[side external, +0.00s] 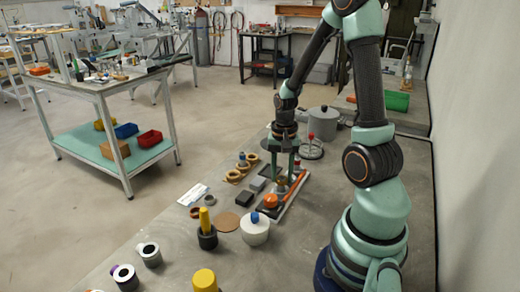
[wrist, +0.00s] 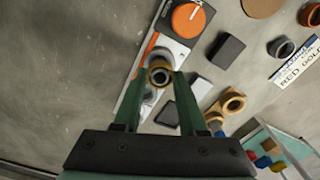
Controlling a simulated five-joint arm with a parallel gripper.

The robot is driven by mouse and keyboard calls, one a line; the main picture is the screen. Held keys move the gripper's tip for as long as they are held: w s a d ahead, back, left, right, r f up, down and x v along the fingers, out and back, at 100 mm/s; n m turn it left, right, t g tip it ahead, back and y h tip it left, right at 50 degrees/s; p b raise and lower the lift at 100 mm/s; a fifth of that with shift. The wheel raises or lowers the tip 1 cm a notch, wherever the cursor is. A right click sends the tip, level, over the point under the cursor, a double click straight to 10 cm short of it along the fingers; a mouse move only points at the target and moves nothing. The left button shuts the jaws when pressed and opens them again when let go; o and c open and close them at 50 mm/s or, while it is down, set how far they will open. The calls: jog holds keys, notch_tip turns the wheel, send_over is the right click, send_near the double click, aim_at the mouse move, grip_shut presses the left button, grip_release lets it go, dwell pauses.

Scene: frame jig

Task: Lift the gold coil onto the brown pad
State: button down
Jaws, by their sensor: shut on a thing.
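My gripper (wrist: 160,78) is shut on the gold coil (wrist: 160,72), a small ring with a dark centre, held between the two green fingertips. In the side external view my gripper (side external: 283,180) is over the white and orange jig (side external: 288,198), and the coil there is small and partly hidden by the fingers. I cannot tell whether the coil touches the jig. The brown pad (side external: 226,222) is a flat round disc on the table, nearer the camera and left of the jig. It also shows at the top edge of the wrist view (wrist: 262,7), empty where visible.
An orange knob (side external: 270,201) sits at the jig's near end. A dark block (side external: 244,198) and a white lidded pot (side external: 255,232) stand near the pad. A black cup with a yellow handle (side external: 207,238) is left of it. Tan rings (side external: 236,176) lie behind.

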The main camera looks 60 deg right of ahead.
notch_tip(320, 180, up, 22)
dwell(0.9)
jog(key=n, duration=0.6)
send_over(227, 222)
notch_tip(227, 222, down, 21)
jog(key=shift+f, duration=2.7)
jog(key=shift+f, duration=0.15)
jog(key=shift+f, duration=0.3)
